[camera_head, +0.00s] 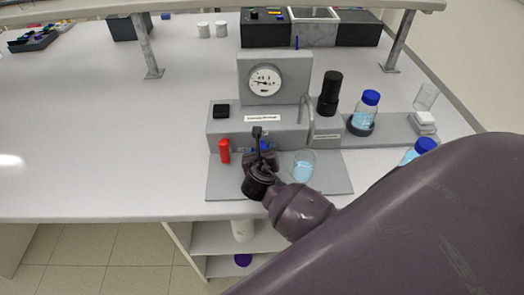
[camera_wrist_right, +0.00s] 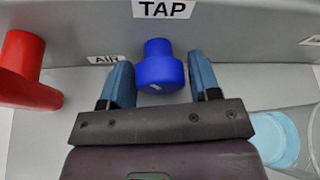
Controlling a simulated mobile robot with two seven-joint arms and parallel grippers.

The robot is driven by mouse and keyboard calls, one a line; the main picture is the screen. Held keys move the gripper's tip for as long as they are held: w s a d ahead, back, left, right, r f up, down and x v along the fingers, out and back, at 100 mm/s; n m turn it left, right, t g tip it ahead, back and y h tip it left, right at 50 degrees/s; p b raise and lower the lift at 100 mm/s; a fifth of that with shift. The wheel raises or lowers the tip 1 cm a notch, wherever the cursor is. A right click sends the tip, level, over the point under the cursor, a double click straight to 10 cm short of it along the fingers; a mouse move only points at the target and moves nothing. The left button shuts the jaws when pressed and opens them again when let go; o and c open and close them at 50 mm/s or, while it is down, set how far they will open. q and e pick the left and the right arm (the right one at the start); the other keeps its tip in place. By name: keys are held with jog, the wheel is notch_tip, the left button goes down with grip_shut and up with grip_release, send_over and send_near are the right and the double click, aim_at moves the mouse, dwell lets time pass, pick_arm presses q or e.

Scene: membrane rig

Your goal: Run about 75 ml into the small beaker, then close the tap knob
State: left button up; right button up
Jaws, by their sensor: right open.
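The blue tap knob (camera_wrist_right: 159,66) sits under the TAP label in the right wrist view, between the two blue fingers of my right gripper (camera_wrist_right: 163,84). The fingers are open, with a gap on each side of the knob. In the head view my right gripper (camera_head: 259,146) is in front of the rig and hides most of the knob. The small beaker (camera_head: 304,164) stands upright on the rig's base plate, right of the gripper, with pale blue liquid in it. It also shows in the right wrist view (camera_wrist_right: 285,138). I cannot read its level. My left gripper is out of view.
A red handle (camera_head: 224,150) stands left of the knob, by the AIR label. The round gauge (camera_head: 265,81) is above on the grey rig. A black cylinder (camera_head: 330,93) and a blue-capped bottle (camera_head: 366,113) stand to the right.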

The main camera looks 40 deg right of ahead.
jog(key=shift+w+d, duration=0.1)
jog(key=c, duration=0.7)
jog(key=shift+o, duration=0.2)
jog(key=shift+m+t+y, duration=0.7)
jog(key=shift+m+y, duration=0.4)
jog(key=shift+m, duration=0.8)
jog(key=o, duration=0.7)
jog(key=shift+c, duration=0.2)
jog(key=v, duration=1.1)
